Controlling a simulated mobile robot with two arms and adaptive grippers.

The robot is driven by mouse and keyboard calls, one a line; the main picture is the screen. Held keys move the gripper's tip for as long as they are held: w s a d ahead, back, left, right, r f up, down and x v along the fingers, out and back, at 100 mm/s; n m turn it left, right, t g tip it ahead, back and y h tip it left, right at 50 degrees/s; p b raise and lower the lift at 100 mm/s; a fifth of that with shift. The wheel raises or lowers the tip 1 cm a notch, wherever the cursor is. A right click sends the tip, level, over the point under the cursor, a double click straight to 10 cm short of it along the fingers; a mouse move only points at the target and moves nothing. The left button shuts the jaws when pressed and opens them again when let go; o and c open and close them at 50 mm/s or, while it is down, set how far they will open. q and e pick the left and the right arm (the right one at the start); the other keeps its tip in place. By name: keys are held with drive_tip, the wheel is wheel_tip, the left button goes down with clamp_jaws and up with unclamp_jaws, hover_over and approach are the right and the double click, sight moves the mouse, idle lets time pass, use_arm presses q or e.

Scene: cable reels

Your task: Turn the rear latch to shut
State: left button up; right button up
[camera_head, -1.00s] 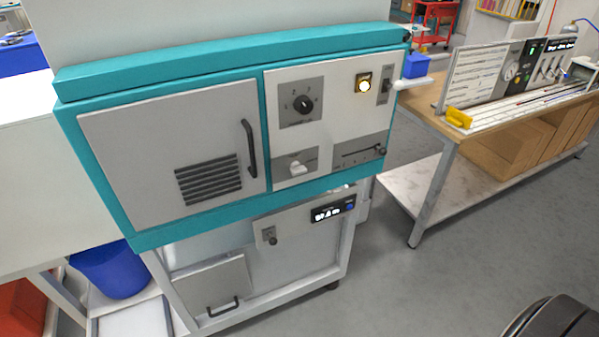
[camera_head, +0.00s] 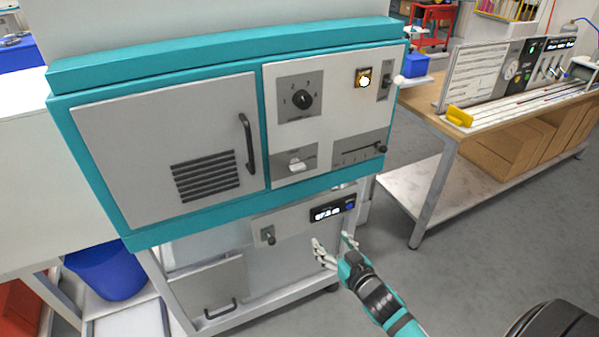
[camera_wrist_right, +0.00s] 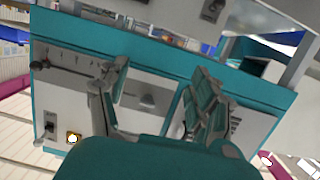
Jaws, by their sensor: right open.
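The teal-framed cabinet (camera_head: 225,218) carries a white turn handle (camera_head: 296,165) on a grey plate, also visible in the right wrist view (camera_wrist_right: 148,100). A small dark-knobbed latch (camera_head: 268,237) is on the lower unit's front. I cannot tell which of these is the rear latch. My right gripper (camera_head: 333,242) is open and empty, below and right of the white handle and right of the small latch, apart from both. In the right wrist view its spread fingers (camera_wrist_right: 160,88) frame part of the cabinet face, seen upside down. My left gripper is out of view.
The panel also has a rotary dial (camera_head: 302,99), a lit yellow button (camera_head: 363,78) and a slider (camera_head: 380,148). A closed door (camera_head: 130,150) with a dark handle is at left. A workbench (camera_head: 448,140) stands at right. The floor between is clear.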

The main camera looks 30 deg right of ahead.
wheel_tip(320, 180, up, 12)
drive_tip(key=f+t, duration=0.1)
drive_tip(key=t, duration=0.2)
drive_tip(key=p, duration=0.2)
approach(299, 169)
drive_tip(key=w, duration=1)
drive_tip(key=shift+d, duration=0.25)
drive_tip(key=c, duration=1.2)
